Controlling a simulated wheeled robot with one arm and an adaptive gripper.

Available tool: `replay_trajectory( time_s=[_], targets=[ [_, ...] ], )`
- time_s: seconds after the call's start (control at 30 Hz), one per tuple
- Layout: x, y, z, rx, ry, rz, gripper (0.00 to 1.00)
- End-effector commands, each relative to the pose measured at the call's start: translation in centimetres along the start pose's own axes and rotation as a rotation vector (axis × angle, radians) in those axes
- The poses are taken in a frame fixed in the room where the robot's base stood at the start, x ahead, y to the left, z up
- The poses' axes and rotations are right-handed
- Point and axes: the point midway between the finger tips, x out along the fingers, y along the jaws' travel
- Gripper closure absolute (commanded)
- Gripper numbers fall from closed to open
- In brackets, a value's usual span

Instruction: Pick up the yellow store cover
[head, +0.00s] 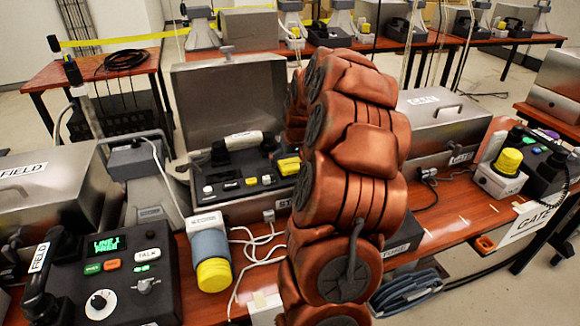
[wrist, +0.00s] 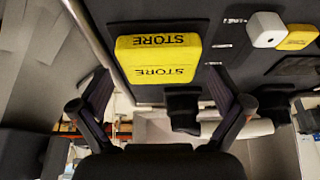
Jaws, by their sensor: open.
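The yellow store cover (wrist: 158,60) is a yellow block with STORE printed on two faces, set on a dark panel in the wrist view. In the head view it is the yellow block (head: 289,166) at the right of the panel inside the open metal box, beside my arm. My gripper (wrist: 162,92) is open and empty. Its two dark fingers point toward the cover, one to each side of it in the picture, with a visible gap. In the head view my orange arm hides the gripper.
The open box's lid (head: 228,98) stands up behind the panel. A handset with a cream grip (head: 243,141) lies behind the controls. A white knob (wrist: 266,29) and another yellow piece (wrist: 298,38) sit beside the cover. The FIELD phone (head: 128,275) stands at front left.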

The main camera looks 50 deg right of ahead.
Motion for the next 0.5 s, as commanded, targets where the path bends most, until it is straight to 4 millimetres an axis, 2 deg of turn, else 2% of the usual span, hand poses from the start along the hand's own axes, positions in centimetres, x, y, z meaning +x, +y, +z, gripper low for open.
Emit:
replay_trajectory(
  time_s=[0.07, 0.5],
  targets=[
    [0.0, 0.0, 0.01, 0.0, 0.0, 0.0, 0.02],
    [0.01, -0.01, 0.03, 0.0, -0.001, 0.0, 0.48]
  ],
)
